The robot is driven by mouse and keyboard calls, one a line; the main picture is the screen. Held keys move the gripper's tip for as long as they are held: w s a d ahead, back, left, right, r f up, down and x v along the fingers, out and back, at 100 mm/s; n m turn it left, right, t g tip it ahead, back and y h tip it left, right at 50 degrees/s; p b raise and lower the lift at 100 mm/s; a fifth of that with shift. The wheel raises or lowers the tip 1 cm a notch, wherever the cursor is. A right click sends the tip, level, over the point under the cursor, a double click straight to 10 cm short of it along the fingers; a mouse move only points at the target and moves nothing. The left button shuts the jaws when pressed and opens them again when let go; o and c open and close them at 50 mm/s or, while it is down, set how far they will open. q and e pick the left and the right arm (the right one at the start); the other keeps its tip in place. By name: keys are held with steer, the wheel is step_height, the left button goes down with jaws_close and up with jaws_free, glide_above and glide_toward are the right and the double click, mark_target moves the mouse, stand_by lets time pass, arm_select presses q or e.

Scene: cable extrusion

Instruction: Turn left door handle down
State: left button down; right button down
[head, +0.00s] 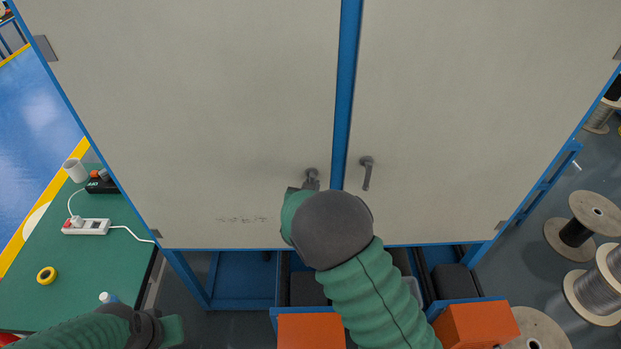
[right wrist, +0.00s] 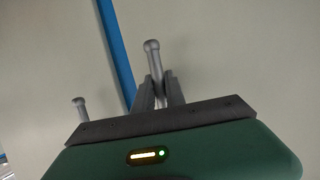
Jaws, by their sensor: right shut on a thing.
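The left door handle (head: 311,173) is a small grey lever on the left cabinet door, near the blue centre post. My right gripper (head: 305,186) covers its lower part in the head view. In the right wrist view my right gripper (right wrist: 159,92) has its fingers shut on the left door handle (right wrist: 153,55), with the handle's round pivot end sticking out beyond them. My left gripper (head: 172,331) is low at the left, by the green table; its fingers cannot be made out.
The right door handle (head: 366,172) hangs down on the right door, close to the gripped one. A green table (head: 100,258) with a power strip (head: 86,227) and yellow tape roll (head: 46,275) stands left. Orange-fronted bins (head: 311,331) lie below; cable spools (head: 577,232) stand right.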

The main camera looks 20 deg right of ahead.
steer(key=shift+s+f+n+p, duration=0.1)
steer(key=shift+f+n+p, duration=0.1)
steer(key=shift+n+p, duration=0.15)
steer(key=shift+h, duration=0.3)
steer(key=c, duration=1.6)
jaws_free()
steer(key=shift+f, duration=0.1)
steer(key=shift+o, duration=1.1)
steer(key=shift+w, duration=0.25)
steer(key=b+v, duration=0.3)
steer(key=v, duration=1.3)
steer(key=shift+s+a+r, duration=0.2)
steer(key=shift+s+r, duration=0.05)
steer(key=shift+r, duration=0.1)
